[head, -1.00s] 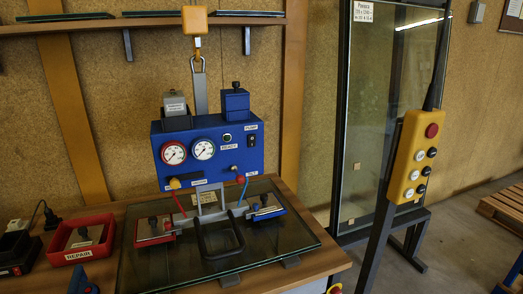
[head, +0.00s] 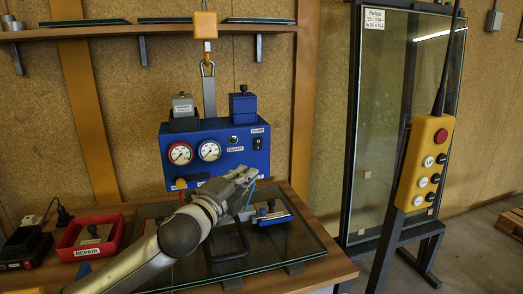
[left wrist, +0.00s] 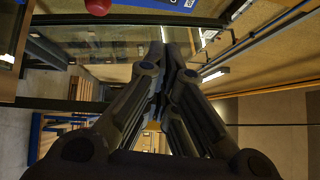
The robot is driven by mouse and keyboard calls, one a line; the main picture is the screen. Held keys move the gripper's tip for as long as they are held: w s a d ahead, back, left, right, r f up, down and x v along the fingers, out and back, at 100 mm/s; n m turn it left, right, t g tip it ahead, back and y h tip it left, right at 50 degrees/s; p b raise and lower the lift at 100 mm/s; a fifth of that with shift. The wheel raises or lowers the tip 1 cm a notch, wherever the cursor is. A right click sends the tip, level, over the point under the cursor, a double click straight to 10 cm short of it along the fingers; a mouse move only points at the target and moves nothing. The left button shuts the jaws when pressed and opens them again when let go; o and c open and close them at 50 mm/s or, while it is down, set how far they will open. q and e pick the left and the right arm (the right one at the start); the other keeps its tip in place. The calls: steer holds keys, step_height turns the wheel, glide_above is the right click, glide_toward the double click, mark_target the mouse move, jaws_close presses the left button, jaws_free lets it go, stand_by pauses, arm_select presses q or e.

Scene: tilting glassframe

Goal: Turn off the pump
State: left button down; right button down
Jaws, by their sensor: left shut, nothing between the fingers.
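The blue pump unit (head: 185,150) hangs from a hook above the bench, with two round gauges on its front. A black rocker switch (head: 257,143) sits under the PUMP label (head: 257,131) at the front's upper right. My left gripper (head: 252,172) is shut and empty, in front of the unit's lower right and below the switch in the picture. Its closed fingers show in the left wrist view (left wrist: 166,55). There, an edge of the blue unit (left wrist: 180,3) shows at the top. My left arm hides much of the suction frame. My right gripper is not in view.
A glass pane (head: 290,252) lies on the wooden bench under the frame. A red REPAIR tray (head: 70,252) stands at the left. A yellow button pendant (head: 425,165) on a dark post stands at the right, before a tall glass rack (head: 350,205).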

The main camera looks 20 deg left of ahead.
arm_select(q)
steer(key=shift+r, duration=0.4)
steer(key=p, duration=0.4)
glide_toward(258, 144)
steer(key=w+d+r, duration=0.1)
steer(key=w+d, duration=0.4)
steer(key=shift+w+a+p, duration=0.3)
steer(key=shift+w+a, duration=0.25)
steer(key=shift+a, duration=0.15)
